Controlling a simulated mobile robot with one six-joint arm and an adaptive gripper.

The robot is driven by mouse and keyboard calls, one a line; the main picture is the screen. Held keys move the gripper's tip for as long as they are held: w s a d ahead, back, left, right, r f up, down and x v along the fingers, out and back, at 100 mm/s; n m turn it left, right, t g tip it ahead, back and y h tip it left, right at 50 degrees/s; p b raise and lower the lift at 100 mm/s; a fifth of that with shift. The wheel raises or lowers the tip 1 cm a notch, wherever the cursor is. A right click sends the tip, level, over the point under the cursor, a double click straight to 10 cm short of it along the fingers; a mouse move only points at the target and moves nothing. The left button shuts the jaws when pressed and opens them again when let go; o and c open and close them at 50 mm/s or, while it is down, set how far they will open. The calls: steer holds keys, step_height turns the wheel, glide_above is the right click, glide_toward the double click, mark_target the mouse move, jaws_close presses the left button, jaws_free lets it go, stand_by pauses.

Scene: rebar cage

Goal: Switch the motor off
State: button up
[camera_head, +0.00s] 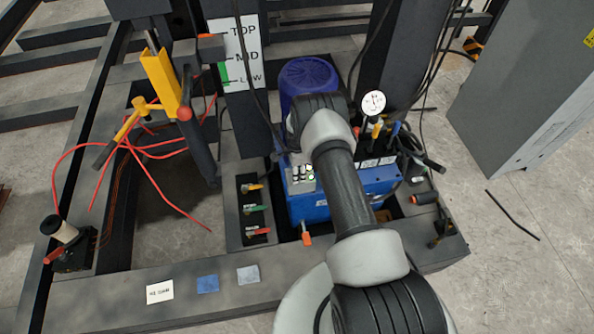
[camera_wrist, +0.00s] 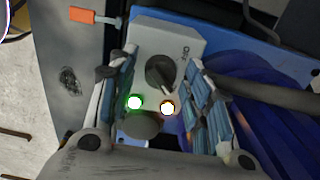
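In the wrist view, the motor's switch is a dark round knob (camera_wrist: 160,71) with a light pointer line, on a grey control box (camera_wrist: 178,35). A lit green lamp (camera_wrist: 134,103) and a lit whitish-orange lamp (camera_wrist: 167,107) are below the knob. My gripper (camera_wrist: 155,75) is open, one finger on each side of the knob, with visible gaps. I cannot tell its height above the knob. In the head view, the control box (camera_head: 299,175) is partly hidden by my arm, which also hides most of my gripper.
The blue motor (camera_head: 308,75) stands behind the control box, on the blue unit (camera_head: 312,208). Coloured valve levers (camera_head: 253,210) are to the left. A pressure gauge (camera_head: 374,103) and cables are to the right. An orange-handled lever (camera_head: 307,238) is in front.

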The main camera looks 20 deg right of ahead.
steer(key=c, duration=0.9)
steer(key=shift+n+b, duration=0.3)
steer(key=shift+b, duration=0.05)
steer(key=n+b, duration=0.2)
steer(key=shift+f+n, duration=0.15)
steer(key=shift+n, duration=0.25)
steer(key=n+b, duration=0.1)
steer(key=n, duration=0.8)
steer(key=shift+n, duration=2.7)
